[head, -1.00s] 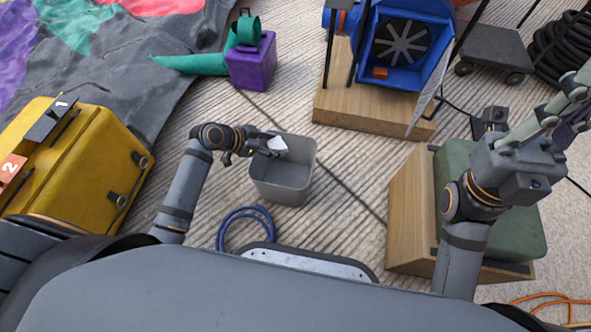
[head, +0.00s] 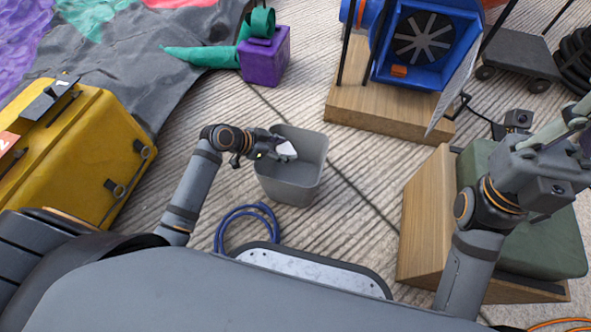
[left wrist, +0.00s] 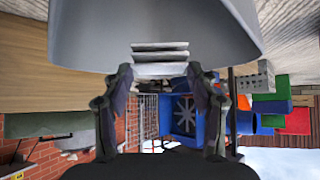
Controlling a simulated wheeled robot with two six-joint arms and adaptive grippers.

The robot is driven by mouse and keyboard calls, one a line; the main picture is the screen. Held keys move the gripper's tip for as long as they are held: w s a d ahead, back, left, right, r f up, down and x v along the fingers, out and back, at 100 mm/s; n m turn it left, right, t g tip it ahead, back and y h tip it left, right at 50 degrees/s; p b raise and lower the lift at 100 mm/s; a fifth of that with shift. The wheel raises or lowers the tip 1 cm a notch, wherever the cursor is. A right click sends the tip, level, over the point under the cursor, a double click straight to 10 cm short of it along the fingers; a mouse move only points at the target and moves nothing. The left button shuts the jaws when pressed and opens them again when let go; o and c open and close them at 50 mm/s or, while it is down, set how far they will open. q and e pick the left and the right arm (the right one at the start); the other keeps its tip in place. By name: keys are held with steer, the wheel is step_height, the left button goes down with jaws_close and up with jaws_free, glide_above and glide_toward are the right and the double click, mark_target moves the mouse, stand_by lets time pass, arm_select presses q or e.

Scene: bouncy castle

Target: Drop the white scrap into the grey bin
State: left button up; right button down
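The white scrap (head: 287,151) is a small pale piece at the tips of my left gripper (head: 281,150) in the head view. The gripper is shut on it and holds it over the opening of the grey bin (head: 291,193), near its back left part. In the left wrist view the scrap (left wrist: 160,57) shows as pale layers between the two fingertips, with the grey bin wall (left wrist: 85,35) close beyond. The bin stands upright on the floor, and its visible inside looks empty. My right gripper (head: 577,138) is cut off at the right edge; its fingers are unclear.
A blue hose coil (head: 247,216) lies just in front of the bin. A yellow case (head: 85,150) is at left, a purple block (head: 265,58) behind, a blue blower (head: 425,45) on a wooden base at back right. A wooden box (head: 427,215) with a green top stands at right.

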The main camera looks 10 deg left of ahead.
arm_select(q)
steer(key=o, duration=0.4)
steer(key=shift+c, duration=0.2)
steer(key=v, duration=1.2)
stand_by(0.4)
